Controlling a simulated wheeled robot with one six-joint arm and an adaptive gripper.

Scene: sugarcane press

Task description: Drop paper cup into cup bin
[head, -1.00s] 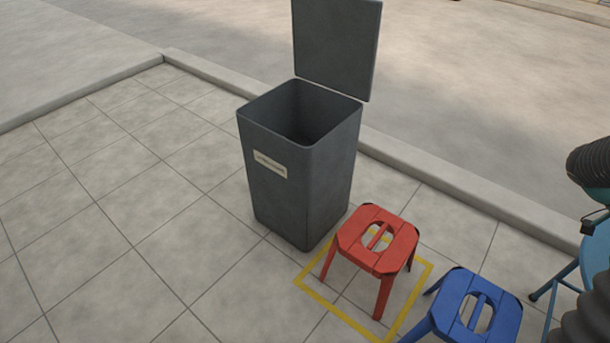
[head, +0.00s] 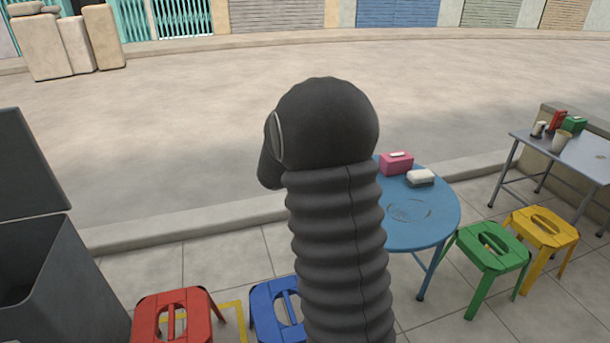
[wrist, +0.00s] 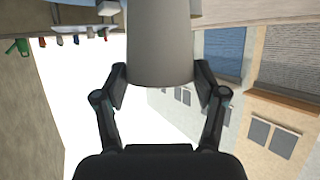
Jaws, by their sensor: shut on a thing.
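My gripper (wrist: 160,88) shows in the wrist view, its two fingers shut on the sides of a pale grey-white paper cup (wrist: 160,50). The cup's upper part runs out of the top of that view. In the head view my dark ribbed arm stands in the middle, and the gripper and held cup are hidden behind it or out of view. The dark grey cup bin (head: 45,275) stands at the left edge of the head view, partly cut off, with its lid (head: 28,165) raised. The bin is apart from my arm, to its left.
A red stool (head: 172,310) and a blue stool (head: 277,308) stand between bin and arm. A blue round table (head: 420,225) with a pink box (head: 396,164) is just right. Green (head: 488,255) and yellow (head: 543,230) stools and a metal table (head: 575,155) stand farther right.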

